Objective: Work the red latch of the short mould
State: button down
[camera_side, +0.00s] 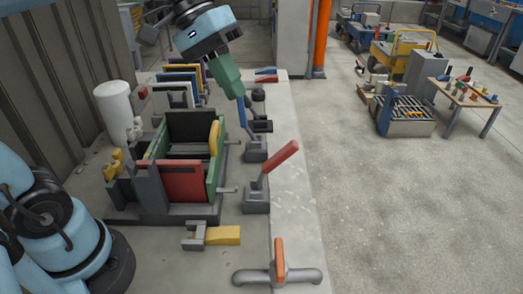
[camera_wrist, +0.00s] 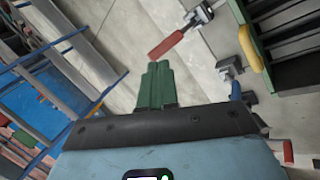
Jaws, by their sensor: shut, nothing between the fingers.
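The red latch (camera_side: 281,156) stands on a grey base (camera_side: 256,192) beside the mould, its handle tilted up to the right. In the wrist view the red handle (camera_wrist: 167,44) points toward my fingertips. The mould (camera_side: 215,172) is an open box with green sides, a red front panel and a yellow handle; its green edge shows at the upper right of the wrist view (camera_wrist: 268,68). My gripper (camera_side: 239,94) has green fingers that are shut and empty. It is above and behind the red latch, near a blue-handled latch (camera_side: 242,114), with no clear contact.
A white cylinder (camera_side: 115,108) stands left of the mould. More panels (camera_side: 180,80) stand behind it. A yellow wedge (camera_side: 222,235) and an orange-handled pipe valve (camera_side: 279,258) lie in front. The bench's right strip (camera_side: 295,205) is clear. Carts and a tool table stand farther right.

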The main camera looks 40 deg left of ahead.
aim_at(292, 144)
jog(key=shift+s+a+f+n+t+h, duration=0.5)
jog(key=shift+s+a+f+n+t, duration=1)
jog(key=shift+n+t, duration=1.25)
jog(key=shift+n+g, duration=0.35)
jog(key=x, duration=0.7)
jog(key=d+x, duration=0.1)
jog(key=x, duration=0.5)
jog(key=shift+d+f, duration=0.1)
jog(key=shift+d, duration=0.05)
jog(key=shift+d, duration=0.1)
jog(key=shift+w+d+f+g+y, duration=0.15)
jog(key=shift+w+d+g+y, duration=0.25)
jog(key=shift+w+d, duration=0.05)
jog(key=w+d+f+g+y, duration=0.2)
jog(key=g+y, duration=0.1)
jog(key=shift+w+d, duration=0.4)
jog(key=shift+w+d+f+g+y, duration=0.35)
jog(key=shift+f, duration=0.2)
jog(key=shift+w+d+f+g+y, duration=0.3)
jog(key=shift+f, duration=0.25)
jog(key=shift+w+d+f+g+y, duration=0.35)
jog(key=shift+f, duration=0.2)
